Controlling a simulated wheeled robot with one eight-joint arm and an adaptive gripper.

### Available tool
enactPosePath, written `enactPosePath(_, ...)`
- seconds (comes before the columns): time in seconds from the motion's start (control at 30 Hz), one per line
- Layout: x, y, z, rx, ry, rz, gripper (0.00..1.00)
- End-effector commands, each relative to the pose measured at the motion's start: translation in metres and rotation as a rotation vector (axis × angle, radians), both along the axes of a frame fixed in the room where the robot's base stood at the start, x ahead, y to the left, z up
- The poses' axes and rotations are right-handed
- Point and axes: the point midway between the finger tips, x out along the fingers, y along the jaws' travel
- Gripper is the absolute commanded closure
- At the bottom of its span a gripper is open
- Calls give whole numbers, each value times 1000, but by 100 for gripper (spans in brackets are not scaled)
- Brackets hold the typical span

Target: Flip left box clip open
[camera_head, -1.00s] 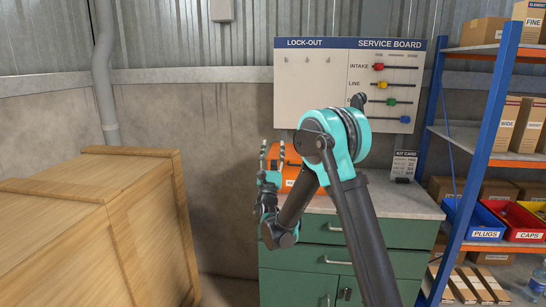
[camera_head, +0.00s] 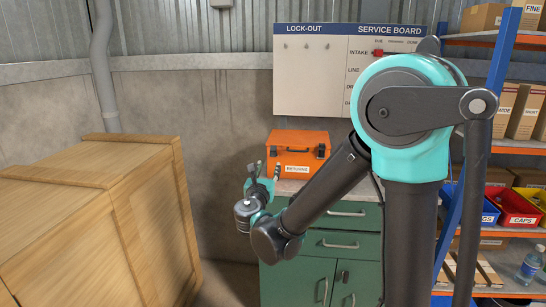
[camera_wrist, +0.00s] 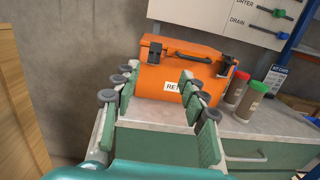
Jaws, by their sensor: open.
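The orange box (camera_head: 298,138) stands shut on the workbench top, with a white label on its front. It also shows in the wrist view (camera_wrist: 190,77), beyond my fingers. Its left clip (camera_wrist: 154,53) is a dark latch high on the front, left of the handle; it looks closed against the box. The right clip (camera_wrist: 226,68) is a similar dark latch. My gripper (camera_wrist: 159,76) is open and empty, short of the box front, its fingers apart below the left clip. In the head view, my gripper (camera_head: 266,174) is in front of the box's lower left. Nothing is between the fingers.
Two bottles with red and green lids (camera_wrist: 237,88) stand right of the box. The green workbench (camera_head: 318,258) has drawers below. A large wooden crate (camera_head: 90,225) stands at left, a shelf rack with bins at right. The service board (camera_head: 310,85) hangs behind.

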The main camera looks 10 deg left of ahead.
Motion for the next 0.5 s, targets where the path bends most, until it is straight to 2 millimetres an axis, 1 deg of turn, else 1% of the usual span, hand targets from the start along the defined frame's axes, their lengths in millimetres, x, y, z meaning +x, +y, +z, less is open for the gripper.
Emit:
enactPosePath(0.03, -8, 2, -6, -3, 33, 14, 57)
enactPosePath(0.1, -15, 3, -12, -9, 64, 25, 57)
enactPosePath(0.2, -16, 3, -16, -12, 84, 31, 57)
enactPosePath(0.27, -11, 3, -16, -12, 86, 30, 57)
enactPosePath(0.37, 2, 2, -16, -12, 86, 28, 57)
enactPosePath(0.5, 29, 1, -16, -12, 85, 27, 57)
